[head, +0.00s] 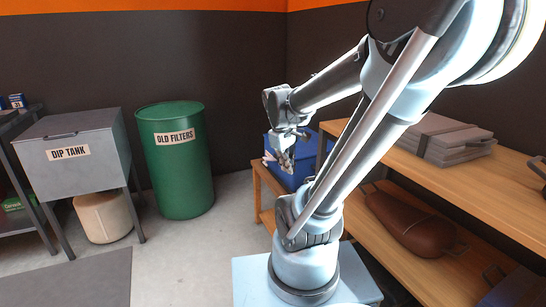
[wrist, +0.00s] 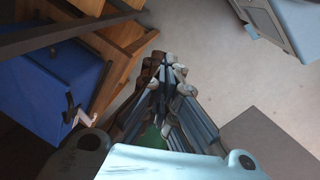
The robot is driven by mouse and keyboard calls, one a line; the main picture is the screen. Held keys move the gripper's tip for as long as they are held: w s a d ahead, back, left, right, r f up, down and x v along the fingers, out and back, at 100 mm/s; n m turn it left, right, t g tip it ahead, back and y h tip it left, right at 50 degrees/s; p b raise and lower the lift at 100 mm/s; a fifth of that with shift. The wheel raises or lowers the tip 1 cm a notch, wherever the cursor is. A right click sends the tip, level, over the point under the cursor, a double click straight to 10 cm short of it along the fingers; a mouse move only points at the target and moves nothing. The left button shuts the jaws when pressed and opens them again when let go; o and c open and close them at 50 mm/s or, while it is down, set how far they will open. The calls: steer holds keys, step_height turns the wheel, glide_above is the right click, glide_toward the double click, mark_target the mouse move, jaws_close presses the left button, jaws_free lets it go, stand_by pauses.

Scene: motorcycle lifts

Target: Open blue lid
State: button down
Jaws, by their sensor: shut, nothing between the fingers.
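A blue box (head: 290,172) sits on the low end of the wooden shelf unit, partly hidden behind my arm in the head view. Its blue side also shows at the left of the wrist view (wrist: 45,85), with a dark handle on its edge. Whether its lid is raised cannot be made out. My gripper (head: 286,162) is in front of the box in the head view, pointing downward. In the wrist view, my gripper (wrist: 168,62) has its fingers together with nothing between them, over the floor to the right of the box and apart from it.
A grey dip tank (head: 85,158) on legs and a green drum (head: 178,165) stand at the left. A wooden shelf (head: 405,160) at the right holds grey flat cases (head: 443,140) and a brown tank (head: 408,222) below. Open floor lies between drum and shelf.

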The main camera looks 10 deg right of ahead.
steer(key=w+a+n+h, duration=0.25)
steer(key=w+n, duration=0.45)
steer(key=w, duration=0.8)
steer(key=w+a+f+n+h, duration=0.1)
steer(key=w+a+f+n, duration=0.2)
steer(key=w, duration=0.4)
steer(key=w+a+f+n+h, duration=0.15)
steer(key=w+f+n, duration=0.25)
steer(key=w, duration=0.4)
steer(key=d+x, duration=0.1)
steer(key=x, duration=0.9)
steer(key=shift+w+d+r, duration=0.1)
steer(key=shift+d+r, duration=0.2)
steer(key=shift+r, duration=0.35)
steer(key=shift+w+d+r, duration=0.15)
steer(key=shift+d+r, duration=0.1)
steer(key=shift+r, duration=0.4)
steer(key=shift+w+d+r, duration=0.1)
steer(key=shift+d+r, duration=0.2)
steer(key=shift+r, duration=0.35)
